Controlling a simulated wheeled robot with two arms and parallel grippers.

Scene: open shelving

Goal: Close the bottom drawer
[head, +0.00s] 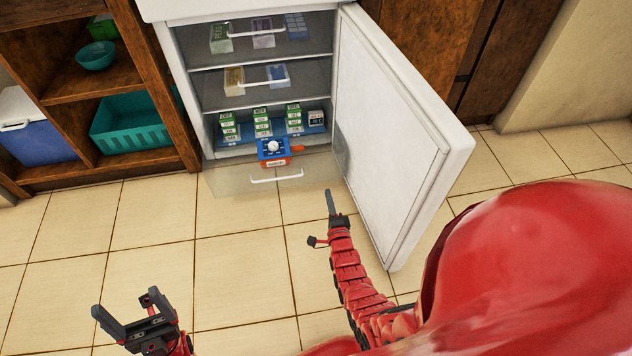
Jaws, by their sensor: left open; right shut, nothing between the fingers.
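The bottom drawer (230,183) of the white fridge is clear and sticks out past the fridge's front, over the floor. Its white bar handle (277,178) is at the front. Inside are several green-and-white boxes and a blue-and-red item (273,152) near the front. My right gripper (328,193) is shut and empty, to the right of the drawer's front and apart from the handle in the picture. My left gripper (126,302) is open and empty at the lower left, well away from the drawer.
The fridge door (395,130) stands wide open to the right, close beside my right gripper. Two upper drawers with white handles (257,33) hold items. Wooden shelving (155,80) with a teal basket (130,125) stands left. The tiled floor before the drawer is clear.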

